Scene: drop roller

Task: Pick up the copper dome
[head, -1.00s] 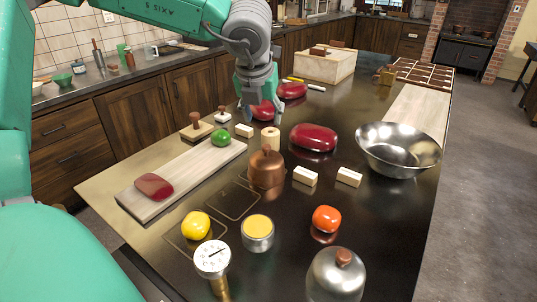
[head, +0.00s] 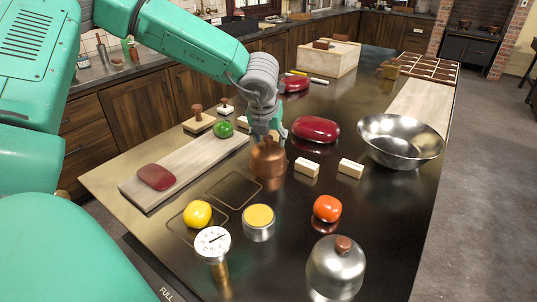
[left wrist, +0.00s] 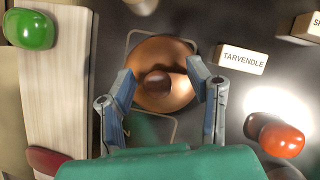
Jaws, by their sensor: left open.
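The copper dome (head: 267,160) stands on the dark tabletop near the middle of the head view, just right of the long board. In the left wrist view the copper dome (left wrist: 164,75) shows from above, with its round knob in the middle. My left gripper (head: 264,130) is directly above the dome in the head view. In the left wrist view the open fingers of my left gripper (left wrist: 160,85) lie on either side of the dome, with the knob between them. Whether they touch it cannot be told. My right gripper is not in view.
A pale board (head: 190,172) with a red item (head: 156,177) and a green item (head: 223,129) lies left. White blocks (head: 307,168) stand right of the dome. A steel bowl (head: 400,141), a red oval item (head: 315,129), a yellow-topped tin (head: 258,222) and a silver dome (head: 335,267) stand around.

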